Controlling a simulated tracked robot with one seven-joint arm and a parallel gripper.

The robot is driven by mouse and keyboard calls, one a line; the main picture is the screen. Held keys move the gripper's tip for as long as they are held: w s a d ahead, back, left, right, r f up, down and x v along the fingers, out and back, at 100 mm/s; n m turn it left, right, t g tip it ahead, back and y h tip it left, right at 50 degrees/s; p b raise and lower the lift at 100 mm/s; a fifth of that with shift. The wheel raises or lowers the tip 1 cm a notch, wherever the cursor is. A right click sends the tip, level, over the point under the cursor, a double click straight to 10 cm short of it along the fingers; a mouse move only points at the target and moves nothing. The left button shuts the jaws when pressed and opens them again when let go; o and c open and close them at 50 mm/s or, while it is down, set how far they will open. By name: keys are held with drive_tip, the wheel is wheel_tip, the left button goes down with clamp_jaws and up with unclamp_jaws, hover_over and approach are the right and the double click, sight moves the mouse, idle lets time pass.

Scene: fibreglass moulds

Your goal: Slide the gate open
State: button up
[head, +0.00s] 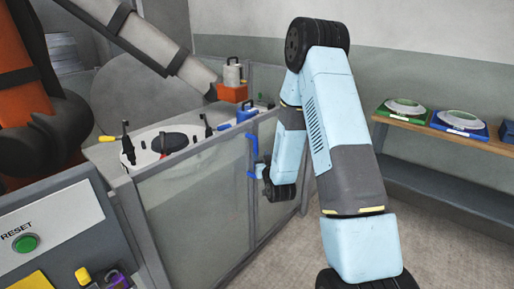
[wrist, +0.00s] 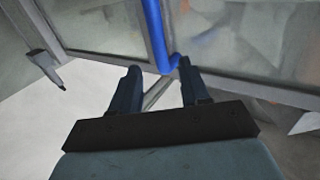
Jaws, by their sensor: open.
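The gate is a framed see-through panel (head: 200,203) in the low fence around the work cell. A blue upright handle (head: 253,143) is fixed at its right edge. In the wrist view the blue handle (wrist: 153,30) runs down from the top, its lower end appearing between my fingertips. My gripper (wrist: 159,68) is open, with two dark fingers apart and nothing clamped. I cannot tell whether the handle is within the fingers' reach or still beyond them. In the head view my arm comes in from the right, and its wrist hides most of the gripper beside the handle.
Behind the fence, a white mould (head: 165,142) with black clamps lies on a bench. An orange robot arm (head: 25,70) stands at the left. A panel with a green reset button (head: 25,243) is at front left. A wooden shelf (head: 430,131) with scales is at right.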

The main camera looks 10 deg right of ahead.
sight(256, 148)
drive_tip(key=w, duration=0.9)
drive_tip(key=shift+a, duration=0.2)
drive_tip(key=shift+c, duration=0.4)
clamp_jaws()
